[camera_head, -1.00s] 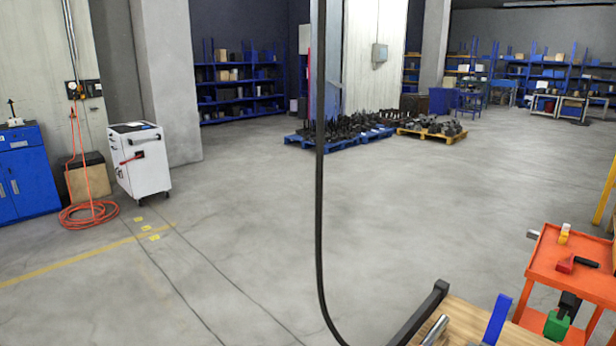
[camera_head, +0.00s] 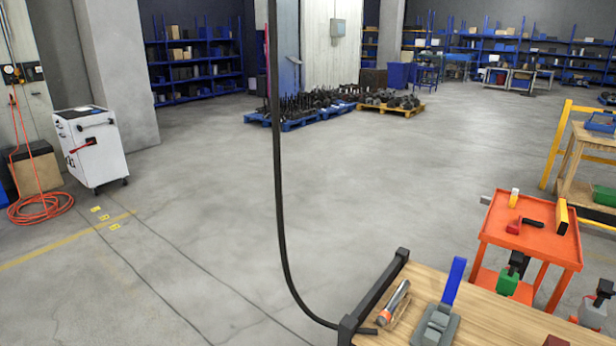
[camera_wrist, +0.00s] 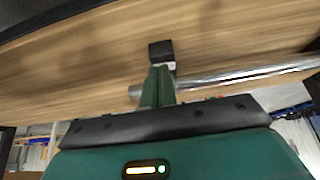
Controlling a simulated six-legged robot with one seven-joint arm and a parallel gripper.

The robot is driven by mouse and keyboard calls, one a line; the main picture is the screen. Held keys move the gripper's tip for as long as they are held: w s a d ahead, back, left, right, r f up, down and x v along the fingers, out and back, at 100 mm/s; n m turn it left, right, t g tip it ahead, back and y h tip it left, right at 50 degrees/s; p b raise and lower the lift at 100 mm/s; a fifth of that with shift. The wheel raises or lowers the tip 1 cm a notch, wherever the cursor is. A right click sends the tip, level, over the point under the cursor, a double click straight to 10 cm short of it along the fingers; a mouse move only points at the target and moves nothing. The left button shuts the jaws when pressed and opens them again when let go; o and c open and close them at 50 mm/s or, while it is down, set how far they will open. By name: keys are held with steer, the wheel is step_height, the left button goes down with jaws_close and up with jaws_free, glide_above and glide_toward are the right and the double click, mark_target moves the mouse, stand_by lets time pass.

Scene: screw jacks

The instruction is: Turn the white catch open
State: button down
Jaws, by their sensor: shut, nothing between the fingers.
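I cannot make out the white catch for certain in either view. In the wrist view my gripper (camera_wrist: 161,52) points up the picture, its narrow green fingers together and ending in a dark tip. The fingers look shut and empty, in front of a wood-grained surface (camera_wrist: 80,62). A small pale patch shows beside the dark tip, too small to identify. A shiny metal rod (camera_wrist: 245,74) runs rightward from behind the fingers. My gripper does not show in the head view.
A wooden bench (camera_head: 490,318) at bottom right carries a metal cylinder (camera_head: 393,301) and a grey tool with a blue upright (camera_head: 453,281). An orange cart (camera_head: 545,240) stands behind it. A white cabinet (camera_head: 92,150) stands left. Open concrete floor lies between.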

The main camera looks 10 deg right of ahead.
steer(key=shift+s+a, duration=0.15)
step_height(320, 180, up, 6)
steer(key=shift+f, duration=0.1)
stand_by(0.4)
